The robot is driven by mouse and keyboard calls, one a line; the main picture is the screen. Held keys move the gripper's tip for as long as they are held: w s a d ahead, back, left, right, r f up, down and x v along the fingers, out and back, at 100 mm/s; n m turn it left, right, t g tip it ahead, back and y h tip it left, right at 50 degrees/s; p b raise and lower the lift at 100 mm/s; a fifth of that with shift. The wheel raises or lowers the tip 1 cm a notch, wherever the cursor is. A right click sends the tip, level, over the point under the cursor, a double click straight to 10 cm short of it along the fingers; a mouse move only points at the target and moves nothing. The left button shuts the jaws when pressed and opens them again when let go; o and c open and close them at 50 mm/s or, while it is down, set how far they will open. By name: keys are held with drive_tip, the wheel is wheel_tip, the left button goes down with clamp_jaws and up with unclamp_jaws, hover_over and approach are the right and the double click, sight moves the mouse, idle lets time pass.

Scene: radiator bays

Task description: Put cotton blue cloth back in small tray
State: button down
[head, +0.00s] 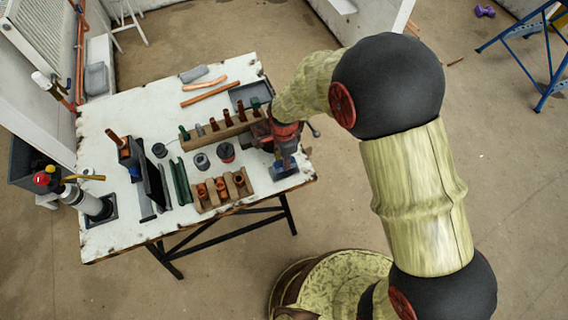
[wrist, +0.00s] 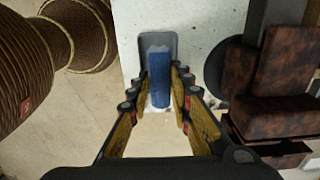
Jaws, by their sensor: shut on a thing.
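The blue cloth (wrist: 158,82) is a narrow folded piece between my gripper's fingers (wrist: 158,100) in the wrist view. My gripper is shut on it. A small grey tray (wrist: 171,42) with rounded corners lies just beyond and under the cloth, on the white table top. The cloth overlaps the tray in this view; I cannot tell whether it touches the tray floor. In the head view my gripper (head: 284,152) points down over the right front corner of the table, with the blue cloth (head: 279,168) showing at its tips over the small tray (head: 293,172).
A dark, rusty blocky tool (wrist: 285,85) stands close to the right of my gripper. The worn white table (head: 110,225) also bears wooden racks (head: 222,190) with tools, dark cans (head: 226,152), and a grey tray (head: 240,98) at the back. The table's right edge is close.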

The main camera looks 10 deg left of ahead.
drive_tip(key=shift+s+f, duration=0.1)
drive_tip(key=shift+f, duration=1)
drive_tip(key=shift+f, duration=0.15)
drive_tip(key=c, duration=1.6)
unclamp_jaws()
wheel_tip(320, 180, up, 13)
drive_tip(key=p, duration=0.2)
drive_tip(key=d+r+n+t, duration=0.2)
drive_tip(key=d+r+n, duration=0.2)
drive_tip(key=d+r, duration=1)
drive_tip(key=s+d+r+n+t, duration=0.1)
drive_tip(key=s+d+r+n, duration=0.1)
drive_tip(key=s+d+r, duration=0.2)
drive_tip(key=s+d+r+n+t, duration=0.1)
drive_tip(key=s+d+r+n, duration=0.2)
drive_tip(key=s+d, duration=0.1)
drive_tip(key=s+d+r+n+t, duration=0.1)
drive_tip(key=s+d+r+n, duration=0.1)
drive_tip(key=s+d+r, duration=0.2)
drive_tip(key=shift+s+d+r+n+t, duration=0.15)
drive_tip(key=shift+s+d+r, duration=0.1)
drive_tip(key=shift+s, duration=0.4)
drive_tip(key=shift+s+d+r+n+t, duration=0.15)
drive_tip(key=shift+s+d, duration=0.1)
drive_tip(key=shift+s, duration=0.35)
